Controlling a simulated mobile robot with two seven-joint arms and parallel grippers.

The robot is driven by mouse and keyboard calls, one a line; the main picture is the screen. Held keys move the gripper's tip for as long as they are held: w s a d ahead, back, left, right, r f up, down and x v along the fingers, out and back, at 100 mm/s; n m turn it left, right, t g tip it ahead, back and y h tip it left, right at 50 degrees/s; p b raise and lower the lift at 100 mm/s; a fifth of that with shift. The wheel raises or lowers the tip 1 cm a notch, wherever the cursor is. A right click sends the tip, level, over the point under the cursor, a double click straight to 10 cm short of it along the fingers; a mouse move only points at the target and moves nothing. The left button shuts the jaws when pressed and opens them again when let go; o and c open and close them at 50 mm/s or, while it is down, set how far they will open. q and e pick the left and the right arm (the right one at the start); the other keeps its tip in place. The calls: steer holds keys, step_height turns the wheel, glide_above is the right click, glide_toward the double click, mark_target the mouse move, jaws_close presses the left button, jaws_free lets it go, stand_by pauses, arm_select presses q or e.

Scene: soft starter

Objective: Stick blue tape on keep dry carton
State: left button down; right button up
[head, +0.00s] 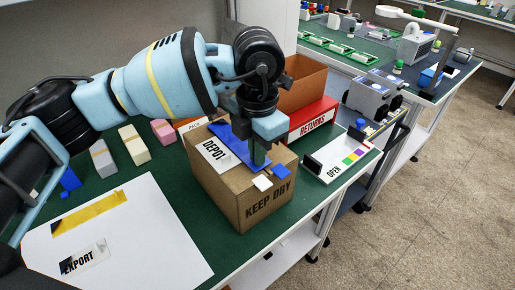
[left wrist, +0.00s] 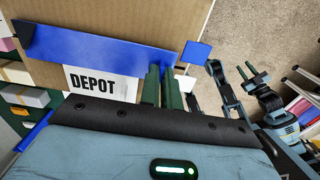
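The keep dry carton (head: 232,207) stands on the green bench with KEEP DRY on its near side and a white DEPOT label (head: 212,154) on top. A long blue tape strip (head: 233,140) lies across its top beside the label, and the strip also shows in the left wrist view (left wrist: 95,48). My left gripper (head: 259,156) points down at the strip's near end. Its green fingers (left wrist: 160,84) are close together there and look shut on the tape; the contact itself is hidden. My right gripper (left wrist: 254,72) is small in the left wrist view, empty, with fingers apart.
A small blue square (head: 282,171) and a white square (head: 262,183) sit at the carton's top edge. A white sheet (head: 150,235) with yellow tape (head: 88,213) and an EXPORT label (head: 84,258) lies at left. A red RETURNS box (head: 312,120) and an OPEN panel (head: 342,161) stand behind right.

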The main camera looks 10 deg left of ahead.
arm_select(q)
steer(key=shift+f, duration=0.2)
arm_select(e)
steer(key=shift+w, duration=0.3)
arm_select(q)
steer(key=shift+f, duration=0.1)
arm_select(e)
steer(key=shift+s, duration=0.25)
steer(key=shift+s+f, duration=0.1)
steer(key=shift+s, duration=0.1)
arm_select(q)
steer(key=c, duration=1.5)
jaws_free()
steer(key=shift+c, duration=0.2)
arm_select(e)
steer(key=shift+w, duration=0.1)
steer(key=shift+w, duration=0.2)
